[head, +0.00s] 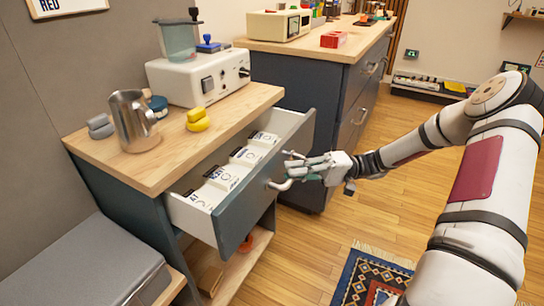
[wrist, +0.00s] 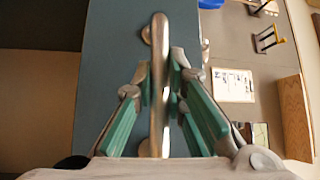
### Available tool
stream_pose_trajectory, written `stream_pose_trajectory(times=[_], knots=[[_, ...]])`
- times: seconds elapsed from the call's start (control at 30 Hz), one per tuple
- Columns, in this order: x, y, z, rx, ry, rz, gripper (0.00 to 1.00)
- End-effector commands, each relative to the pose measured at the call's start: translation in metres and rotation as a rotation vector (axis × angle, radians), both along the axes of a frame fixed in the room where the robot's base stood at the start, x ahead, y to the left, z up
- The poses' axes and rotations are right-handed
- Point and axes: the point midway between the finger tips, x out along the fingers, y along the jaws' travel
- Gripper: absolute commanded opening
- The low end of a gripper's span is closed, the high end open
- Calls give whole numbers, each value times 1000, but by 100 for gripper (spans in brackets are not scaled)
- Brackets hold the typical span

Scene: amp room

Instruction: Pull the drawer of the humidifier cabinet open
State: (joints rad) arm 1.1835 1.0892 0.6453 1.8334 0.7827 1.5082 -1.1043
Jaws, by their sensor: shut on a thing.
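The humidifier cabinet (head: 93,172) stands at the left with a wooden top. Its drawer (head: 240,213) is pulled well out, and several white labelled packets (head: 226,177) show inside. The drawer's curved metal handle (wrist: 159,75) stands out from the dark front. My gripper (head: 290,172) is at the handle in the head view. In the wrist view, my green-padded fingers (wrist: 161,88) lie on either side of the handle bar, shut on it. The humidifier (head: 200,75), a white box with a clear tank, sits on the cabinet top.
A metal pitcher (head: 133,122), yellow pieces (head: 198,121) and grey pieces (head: 100,126) sit on the cabinet top. A larger dark cabinet (head: 320,95) stands behind. A grey cushioned bench (head: 75,265) is at front left. A patterned rug (head: 368,277) lies on open wooden floor.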

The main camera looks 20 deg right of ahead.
Motion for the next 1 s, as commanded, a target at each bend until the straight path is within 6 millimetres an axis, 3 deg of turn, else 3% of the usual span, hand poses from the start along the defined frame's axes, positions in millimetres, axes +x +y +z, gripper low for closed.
stream_pose_trajectory(times=[0.2,0.4,0.97,1.0], knots=[[-37,-29,1,-3,0,-3,0],[-58,-45,0,-3,0,-3,0],[-68,-53,-2,-5,-1,-3,0],[-68,-53,-2,-5,-1,-3,15]])
